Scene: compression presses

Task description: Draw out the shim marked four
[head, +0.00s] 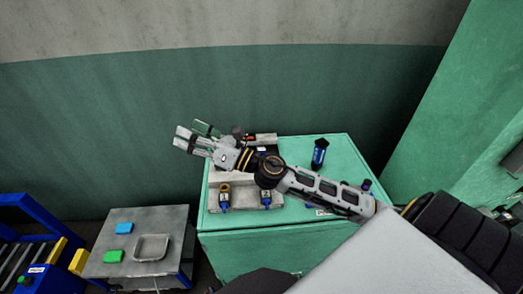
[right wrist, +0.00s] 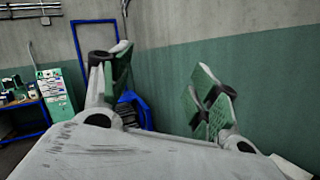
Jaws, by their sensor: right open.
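My right gripper (head: 192,133) is open and empty, raised above the back left of the green cabinet (head: 240,243). No marking is legible, so I cannot tell which piece is the shim marked four. My left gripper is out of view.
A blue and black cylinder (head: 319,153) stands at the cabinet's back right. The wall is close behind.

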